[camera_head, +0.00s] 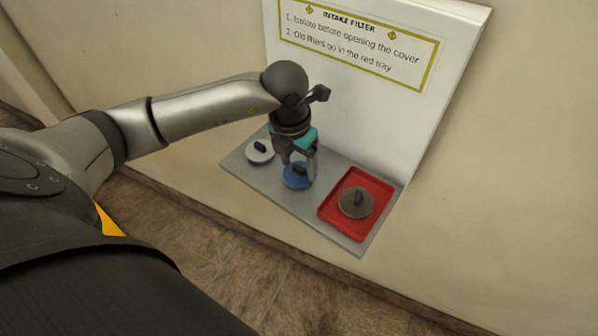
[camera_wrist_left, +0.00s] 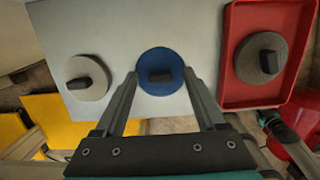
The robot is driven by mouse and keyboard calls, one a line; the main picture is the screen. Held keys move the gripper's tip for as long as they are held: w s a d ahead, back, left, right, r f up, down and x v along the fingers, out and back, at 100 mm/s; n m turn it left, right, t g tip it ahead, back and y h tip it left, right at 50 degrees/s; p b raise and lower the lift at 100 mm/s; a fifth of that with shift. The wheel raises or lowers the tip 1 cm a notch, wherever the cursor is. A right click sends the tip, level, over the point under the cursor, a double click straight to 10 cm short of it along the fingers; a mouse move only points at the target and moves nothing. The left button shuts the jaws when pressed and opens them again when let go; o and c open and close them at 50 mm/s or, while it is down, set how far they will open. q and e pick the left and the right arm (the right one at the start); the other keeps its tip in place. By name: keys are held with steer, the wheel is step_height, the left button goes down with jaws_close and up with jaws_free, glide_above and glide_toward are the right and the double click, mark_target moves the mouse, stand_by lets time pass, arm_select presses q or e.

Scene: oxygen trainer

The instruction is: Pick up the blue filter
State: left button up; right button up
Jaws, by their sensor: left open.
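The blue filter (camera_head: 296,180) is a flat round disc with a dark handle, lying on the grey shelf between a white filter and the red tray. In the left wrist view the blue filter (camera_wrist_left: 161,72) lies between and just beyond my left fingertips. My left gripper (camera_head: 297,172) is open, pointing down over the blue filter, with a finger on either side of it; it also shows in the left wrist view (camera_wrist_left: 160,85).
The white filter (camera_head: 260,151) lies to the left on the grey shelf (camera_head: 330,238). The red tray (camera_head: 326,211) to the right holds a grey-brown filter (camera_head: 356,202). A white panel with an intake filter sign (camera_head: 355,45) rises behind the shelf.

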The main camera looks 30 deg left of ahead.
arm_select(q)
steer(key=shift+c, duration=0.3)
jaws_close()
steer(key=shift+r, duration=0.2)
